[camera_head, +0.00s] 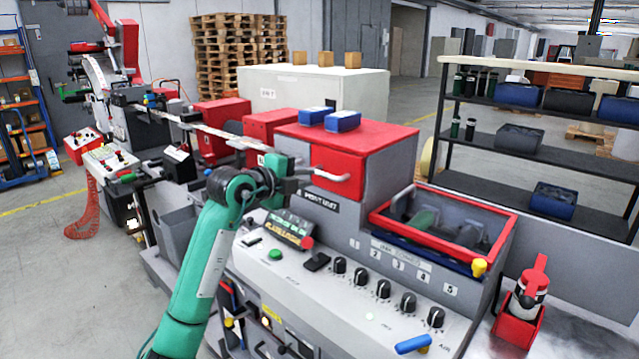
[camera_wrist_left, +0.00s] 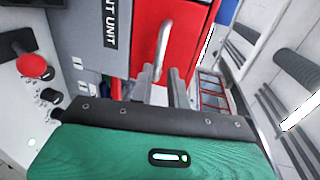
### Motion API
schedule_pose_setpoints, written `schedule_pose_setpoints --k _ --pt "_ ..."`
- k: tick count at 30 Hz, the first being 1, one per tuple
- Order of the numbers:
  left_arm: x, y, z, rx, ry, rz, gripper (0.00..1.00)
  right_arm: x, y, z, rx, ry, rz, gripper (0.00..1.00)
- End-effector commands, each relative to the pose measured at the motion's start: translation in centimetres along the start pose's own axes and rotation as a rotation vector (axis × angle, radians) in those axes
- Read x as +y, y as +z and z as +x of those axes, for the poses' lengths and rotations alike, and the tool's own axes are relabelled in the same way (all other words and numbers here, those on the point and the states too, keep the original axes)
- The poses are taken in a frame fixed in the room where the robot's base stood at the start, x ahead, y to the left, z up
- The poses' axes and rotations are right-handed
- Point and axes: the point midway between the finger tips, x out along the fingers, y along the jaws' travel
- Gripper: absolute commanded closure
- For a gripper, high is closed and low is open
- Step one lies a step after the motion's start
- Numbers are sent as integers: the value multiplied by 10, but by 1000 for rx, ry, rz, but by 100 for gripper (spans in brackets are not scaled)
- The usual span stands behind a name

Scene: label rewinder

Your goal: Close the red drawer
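The red drawer (camera_head: 345,163) is in the grey cabinet of the print unit, under a red top plate, in the head view. Its pale curved handle (camera_head: 331,176) sticks out from the front. I cannot tell how far the drawer stands out. My left gripper (camera_head: 303,171) is just left of the handle. In the left wrist view, the two grey fingers (camera_wrist_left: 163,88) are apart, pointing at the red drawer front (camera_wrist_left: 189,38). The handle (camera_wrist_left: 163,50) lies ahead of the gap between them, and nothing is held. My right gripper is not in view.
Two blue boxes (camera_head: 342,121) sit on the red top plate. A red-rimmed open bin (camera_head: 460,205) is to the right. Below are a sloped panel with black knobs (camera_head: 383,289) and a red button (camera_head: 307,242). A black shelf rack (camera_head: 535,110) stands farther right.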

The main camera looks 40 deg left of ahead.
Motion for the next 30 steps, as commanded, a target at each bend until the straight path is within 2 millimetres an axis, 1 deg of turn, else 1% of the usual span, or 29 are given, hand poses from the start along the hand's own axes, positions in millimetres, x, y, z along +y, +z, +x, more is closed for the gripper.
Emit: schedule_pose_setpoints --k 1,3,6,10,13,19,30 --pt "4 0 -11 -2 -2 5 83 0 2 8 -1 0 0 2" --pt "3 0 -26 -1 -1 2 83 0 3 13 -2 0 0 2" --pt "3 0 -42 0 0 2 83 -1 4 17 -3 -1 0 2" --pt "2 0 -56 0 1 0 83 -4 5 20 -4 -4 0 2" --pt "1 0 -60 1 2 0 83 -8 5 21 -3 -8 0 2" --pt "0 0 -62 1 2 0 83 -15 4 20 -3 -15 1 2" --pt "1 0 -61 2 2 0 83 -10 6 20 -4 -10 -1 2"
